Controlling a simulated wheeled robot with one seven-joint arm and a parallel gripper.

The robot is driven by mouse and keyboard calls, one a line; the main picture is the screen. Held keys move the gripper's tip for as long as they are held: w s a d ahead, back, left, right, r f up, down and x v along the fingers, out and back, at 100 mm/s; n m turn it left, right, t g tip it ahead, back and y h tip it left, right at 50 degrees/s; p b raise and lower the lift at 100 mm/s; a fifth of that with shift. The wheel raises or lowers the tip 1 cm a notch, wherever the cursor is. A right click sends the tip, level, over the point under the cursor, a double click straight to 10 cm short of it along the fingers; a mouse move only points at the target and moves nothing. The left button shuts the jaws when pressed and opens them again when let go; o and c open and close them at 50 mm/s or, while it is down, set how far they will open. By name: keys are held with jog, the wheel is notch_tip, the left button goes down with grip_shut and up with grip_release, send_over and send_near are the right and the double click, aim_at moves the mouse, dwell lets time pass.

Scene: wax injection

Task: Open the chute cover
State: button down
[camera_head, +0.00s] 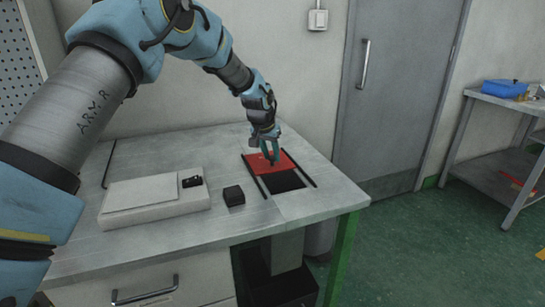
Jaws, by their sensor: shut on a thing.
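The chute cover is a red plate (287,161) lying between two dark rails (304,171) on the metal table. In front of it, toward the table's front edge, a dark square chute opening (283,182) shows uncovered. My gripper (270,159) points down at the red cover and is shut at its middle, where the cover's handle would be. The gripper hides the part that it holds.
On the table (180,238) stand a small black block (234,196) and a pale flat box (150,201), both left of the chute. A grey door (395,100) is behind. A shelf table with a blue box (505,88) stands far right.

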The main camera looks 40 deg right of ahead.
jog(key=shift+w, duration=0.1)
jog(key=c, duration=0.6)
grip_release()
jog(key=b+v, duration=0.2)
jog(key=v, duration=0.9)
jog(key=shift+d, duration=0.1)
